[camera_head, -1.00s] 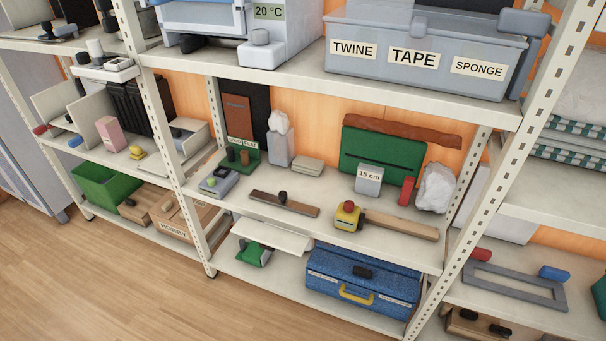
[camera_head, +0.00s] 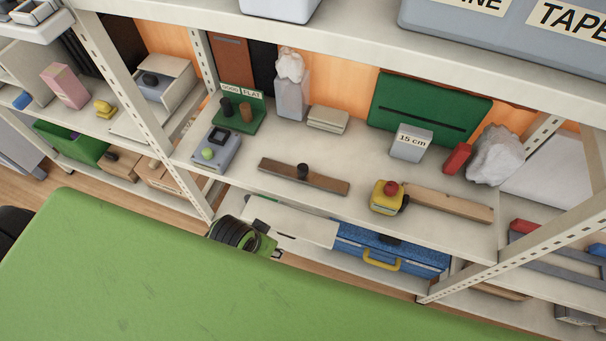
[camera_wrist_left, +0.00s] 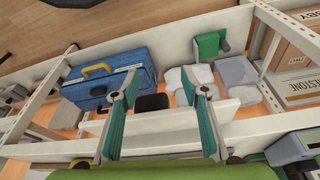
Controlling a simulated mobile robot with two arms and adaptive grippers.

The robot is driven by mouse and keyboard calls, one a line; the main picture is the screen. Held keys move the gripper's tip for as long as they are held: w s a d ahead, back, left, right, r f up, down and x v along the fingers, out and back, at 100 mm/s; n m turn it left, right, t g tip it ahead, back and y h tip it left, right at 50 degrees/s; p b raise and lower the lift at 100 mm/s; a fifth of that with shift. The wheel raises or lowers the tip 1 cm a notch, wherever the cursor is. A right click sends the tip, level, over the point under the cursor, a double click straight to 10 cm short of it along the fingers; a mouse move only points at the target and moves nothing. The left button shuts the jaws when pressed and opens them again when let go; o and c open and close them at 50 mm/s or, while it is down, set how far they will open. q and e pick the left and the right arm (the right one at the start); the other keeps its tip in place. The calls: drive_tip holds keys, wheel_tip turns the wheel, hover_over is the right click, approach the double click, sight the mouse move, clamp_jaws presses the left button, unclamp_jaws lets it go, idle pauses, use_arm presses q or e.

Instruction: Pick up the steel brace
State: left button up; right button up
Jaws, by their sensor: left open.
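No label marks the steel brace, and I cannot tell for sure which thing it is. A brown bar (camera_head: 305,177) with a dark knob lies on the middle shelf. A grey rectangular frame (camera_head: 565,264) lies on the right shelf, partly hidden by a post. My left gripper (camera_head: 276,254) is near the lower shelf's front. In the left wrist view its teal fingers (camera_wrist_left: 167,95) are open, with a pale bar (camera_wrist_left: 177,122) behind the gap. My right gripper is out of view.
A yellow block with a red knob (camera_head: 387,197) and a wooden bar (camera_head: 450,204) are on the middle shelf (camera_head: 240,180). A perforated post (camera_head: 150,125) stands left of my gripper. In the wrist view, pale lumps (camera_wrist_left: 188,77) and a green block (camera_wrist_left: 207,43) lie nearby.

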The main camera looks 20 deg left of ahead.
use_arm(q)
drive_tip(key=w+d+r+m+h, duration=0.1)
drive_tip(key=w+d+r, duration=0.15)
drive_tip(key=r, duration=0.75)
drive_tip(key=w+d+r+m+h, duration=0.2)
drive_tip(key=w+d+r+m, duration=0.15)
drive_tip(key=d, duration=0.45)
wheel_tip(320, 180, up, 6)
drive_tip(key=m+g+y, duration=0.3)
drive_tip(key=m+y, duration=0.1)
drive_tip(key=m, duration=0.4)
hover_over(303, 167)
wheel_tip(303, 167, down, 12)
drive_tip(key=shift+r, duration=0.25)
drive_tip(key=shift+c, duration=0.4)
